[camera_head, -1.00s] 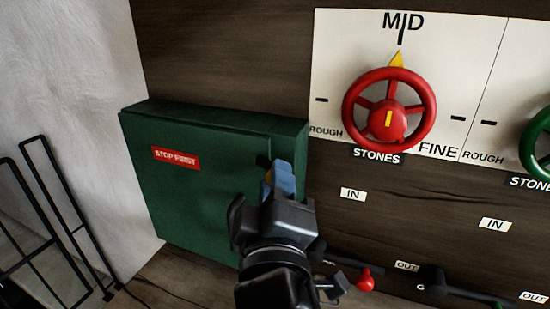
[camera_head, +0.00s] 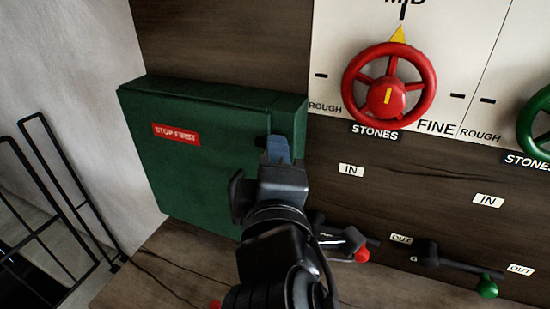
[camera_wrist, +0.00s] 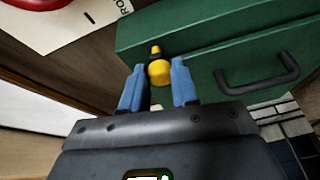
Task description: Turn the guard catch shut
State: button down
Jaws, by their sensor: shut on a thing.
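The guard is a green box (camera_head: 205,175) with a red "STOP FIRST" label, on the wooden panel at left. In the wrist view its green face (camera_wrist: 225,60) fills the upper right. In the head view my gripper (camera_head: 278,148) is at the box's right edge and hides the catch.
A black handle (camera_wrist: 262,78) sticks out from the guard beside the catch. A red handwheel (camera_head: 390,85) is up and right, a green one (camera_head: 538,125) at far right. Red-tipped (camera_head: 362,255) and green-tipped (camera_head: 487,287) levers are below. A black rail (camera_head: 50,190) stands at left.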

jog(key=shift+f, duration=0.1)
jog(key=c, duration=0.9)
grip_release()
jog(key=shift+o, duration=0.2)
jog(key=s+b, duration=0.2)
jog(key=s, duration=0.5)
jog(key=shift+s, duration=0.4)
jog(key=shift+d, duration=0.15)
